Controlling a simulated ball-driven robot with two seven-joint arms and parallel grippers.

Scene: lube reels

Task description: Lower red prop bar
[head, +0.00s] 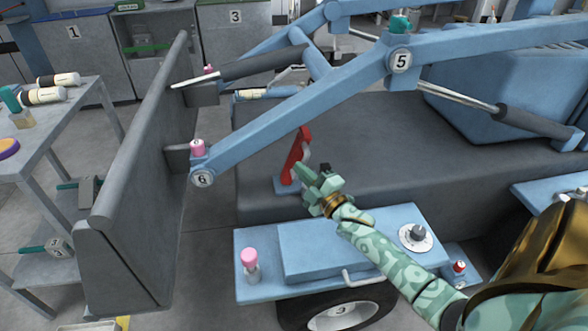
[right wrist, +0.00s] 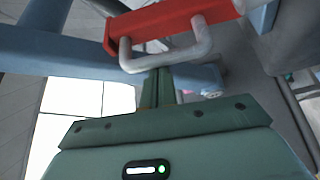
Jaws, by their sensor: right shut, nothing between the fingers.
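The red prop bar (head: 295,157) stands tilted up from a small blue base plate on the machine, in the middle of the head view. It fills the top of the right wrist view (right wrist: 180,25), with a pale grey U-shaped handle (right wrist: 165,55) on it. My right gripper (head: 308,174) is just right of the bar's lower part. In the right wrist view its narrow fingers (right wrist: 158,82) are shut and empty, with their tips at the handle's crossbar. I cannot tell whether they touch it. My left gripper is not in view.
A grey bucket (head: 135,180) stands left. A blue deck with a pink knob (head: 249,257) and a dial (head: 416,235) lies below my right forearm. A side table (head: 50,125) is far left.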

